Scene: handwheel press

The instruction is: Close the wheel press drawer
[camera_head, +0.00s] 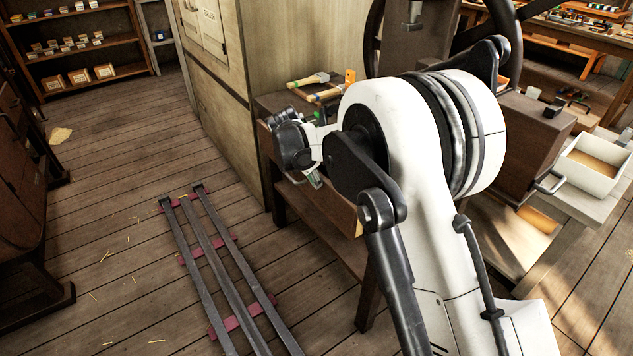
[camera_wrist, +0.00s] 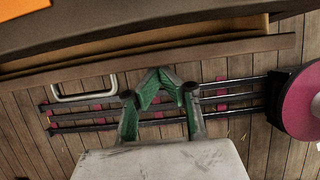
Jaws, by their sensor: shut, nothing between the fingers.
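In the wrist view the drawer (camera_wrist: 215,48) runs across the top, with a dark brown front edge and a lighter strip behind it, so it looks pulled out. A pale metal handle (camera_wrist: 84,98) hangs on its front, left of my gripper. My gripper (camera_wrist: 158,72) is shut and empty, its green fingers meeting in a point just below the drawer front. I cannot tell whether they touch it. In the head view my gripper (camera_head: 315,180) is mostly hidden by my arm beside the workbench. The press's dark handwheel (camera_head: 374,38) stands behind my arm.
Tools with yellow handles (camera_head: 308,80) lie on the workbench. Rails (camera_head: 215,250) with red crosspieces run along the plank floor. A tall wooden cabinet (camera_head: 225,110) stands left of the bench. A white bin (camera_head: 592,165) is at the right. The floor at left is mostly clear.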

